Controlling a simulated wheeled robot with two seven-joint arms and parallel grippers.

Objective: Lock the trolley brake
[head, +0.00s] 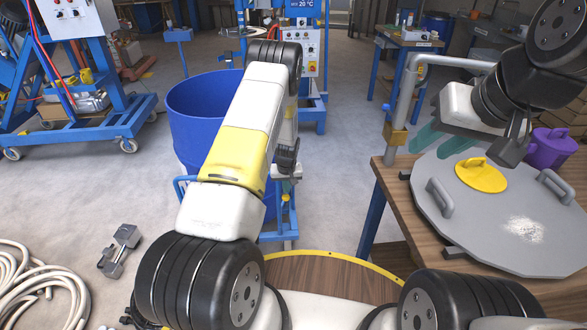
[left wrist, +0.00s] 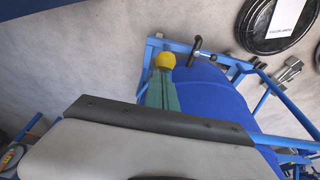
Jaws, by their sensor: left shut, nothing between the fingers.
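The blue trolley frame (left wrist: 235,65) carries a large blue drum (left wrist: 210,95); in the head view, the drum (head: 185,110) stands left of my left arm. A yellow ball knob (left wrist: 165,60) shows by the frame, at the tips of my left gripper (left wrist: 163,75). The teal fingers are shut together and empty; I cannot tell whether they touch the knob. A black T-shaped handle (left wrist: 198,50) is just right of the knob. In the head view my left arm hides the fingertips and much of the trolley.
The wooden table (head: 392,190) at right bears a grey round lid (head: 465,225) with handles, a yellow disc (head: 481,175) and a purple container (head: 551,148). A hose (head: 40,285) and a metal clamp (head: 119,250) lie on the floor at left. A blue wheeled machine (head: 85,120) stands behind.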

